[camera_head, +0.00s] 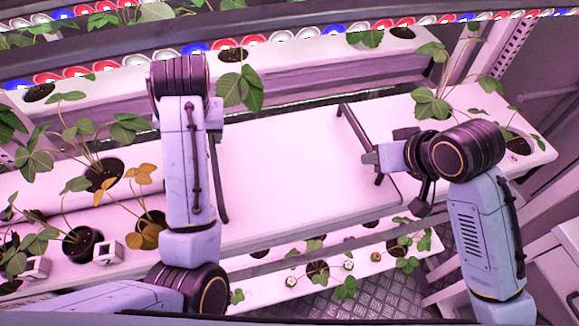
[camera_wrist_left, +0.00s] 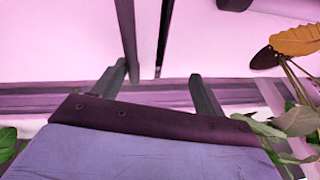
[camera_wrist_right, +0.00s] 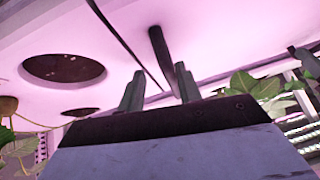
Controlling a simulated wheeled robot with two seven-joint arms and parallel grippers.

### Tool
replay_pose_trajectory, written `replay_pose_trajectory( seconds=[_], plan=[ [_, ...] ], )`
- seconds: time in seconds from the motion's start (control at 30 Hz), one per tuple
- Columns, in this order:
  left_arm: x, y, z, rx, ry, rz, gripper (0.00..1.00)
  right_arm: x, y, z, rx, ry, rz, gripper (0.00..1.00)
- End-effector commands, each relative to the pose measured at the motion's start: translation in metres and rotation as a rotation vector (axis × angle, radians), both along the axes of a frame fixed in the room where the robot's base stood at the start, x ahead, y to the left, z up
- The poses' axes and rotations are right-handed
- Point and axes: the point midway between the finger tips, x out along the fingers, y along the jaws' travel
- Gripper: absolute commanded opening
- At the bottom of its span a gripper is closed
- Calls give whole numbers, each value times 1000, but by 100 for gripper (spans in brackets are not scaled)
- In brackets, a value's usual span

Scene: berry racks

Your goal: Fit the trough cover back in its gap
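The trough cover (camera_head: 290,175) is a wide flat white panel in the middle of the head view, lying level in the trough row. It has a dark bar handle near each end. My right gripper (camera_head: 372,160) is at the right handle (camera_head: 360,140); in the right wrist view its fingers (camera_wrist_right: 159,88) stand apart with the bar (camera_wrist_right: 160,52) running between them. My left gripper is hidden behind my arm in the head view. In the left wrist view its fingers (camera_wrist_left: 160,88) are wide apart, with the left handle (camera_wrist_left: 126,35) beside the left finger.
A narrow dark slit (camera_wrist_left: 164,40) shows near the left handle; a thin seam (camera_wrist_right: 125,40) shows at the right end. Potted plants (camera_head: 83,240) crowd the left, and a planted white panel (camera_head: 460,130) adjoins on the right. A lower trough (camera_head: 290,285) runs in front.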

Motion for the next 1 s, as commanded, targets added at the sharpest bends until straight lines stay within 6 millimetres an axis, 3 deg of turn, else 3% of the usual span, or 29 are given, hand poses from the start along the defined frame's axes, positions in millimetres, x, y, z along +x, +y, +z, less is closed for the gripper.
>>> replay_pose_trajectory(
  seconds=[0.03, 0.2, 0.67, 1.0],
  plan=[
    [0, 0, 0, 1, 0, 1, 77, 0, 0, 1, 0, -2, -1, 34],
    [0, -1, 0, -2, 1, -3, 98, 0, 2, 1, 3, -3, 3, 34],
    [0, -3, 6, -6, 3, -6, 98, 0, 3, 8, 7, -3, 6, 34],
    [0, -3, 42, -6, 3, -6, 98, 0, 3, 44, 8, -3, 7, 34]
  ],
)
